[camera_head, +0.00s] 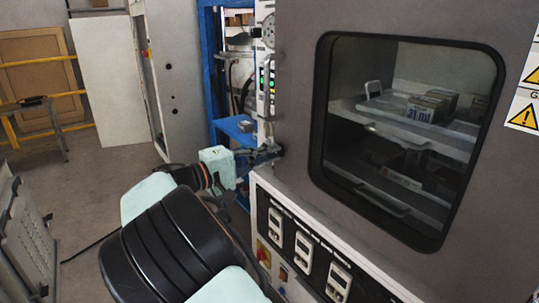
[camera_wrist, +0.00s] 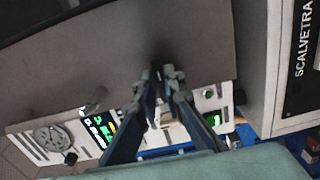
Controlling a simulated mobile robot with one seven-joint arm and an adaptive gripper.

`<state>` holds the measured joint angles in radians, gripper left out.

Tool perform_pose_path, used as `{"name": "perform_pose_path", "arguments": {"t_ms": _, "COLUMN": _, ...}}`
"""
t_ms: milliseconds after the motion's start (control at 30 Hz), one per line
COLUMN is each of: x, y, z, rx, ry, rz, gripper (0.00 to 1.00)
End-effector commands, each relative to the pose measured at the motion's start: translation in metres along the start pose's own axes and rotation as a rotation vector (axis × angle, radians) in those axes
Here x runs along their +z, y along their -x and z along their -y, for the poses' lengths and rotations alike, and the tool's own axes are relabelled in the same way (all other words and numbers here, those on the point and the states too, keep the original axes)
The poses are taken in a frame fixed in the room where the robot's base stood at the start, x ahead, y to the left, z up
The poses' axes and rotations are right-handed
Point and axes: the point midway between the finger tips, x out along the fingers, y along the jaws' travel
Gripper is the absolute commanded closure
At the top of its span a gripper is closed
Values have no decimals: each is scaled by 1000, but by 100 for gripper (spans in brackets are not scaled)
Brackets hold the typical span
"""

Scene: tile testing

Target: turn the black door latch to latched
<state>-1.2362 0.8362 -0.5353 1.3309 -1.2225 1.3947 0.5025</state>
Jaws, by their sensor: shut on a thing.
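The black door latch (camera_wrist: 156,70) is a small dark piece on the grey oven door, between my fingertips in the wrist view. Most of it is hidden by the fingers, so its angle is hard to read. My gripper (camera_wrist: 160,78) is shut on it. In the head view, my gripper (camera_head: 268,154) reaches the left edge of the grey door (camera_head: 296,100). The door looks closed against the oven body, and its large window (camera_head: 410,130) shows shelves with boxes.
A panel of switches (camera_head: 305,245) runs below the door. A control strip with green displays (camera_wrist: 100,130) and a round dial (camera_wrist: 52,138) lies beside the door edge. A blue rack (camera_head: 212,60) stands behind my gripper. Open floor (camera_head: 105,175) lies to the left.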

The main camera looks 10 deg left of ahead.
Motion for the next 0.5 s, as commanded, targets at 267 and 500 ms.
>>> {"name": "perform_pose_path", "arguments": {"t_ms": 267, "x": 0, "y": 0, "z": 0, "rx": 0, "ry": -1, "rz": -1, "gripper": 74}}
{"name": "perform_pose_path", "arguments": {"t_ms": 500, "x": 0, "y": 3, "z": 0, "rx": 0, "ry": 0, "rz": -1, "gripper": 74}}
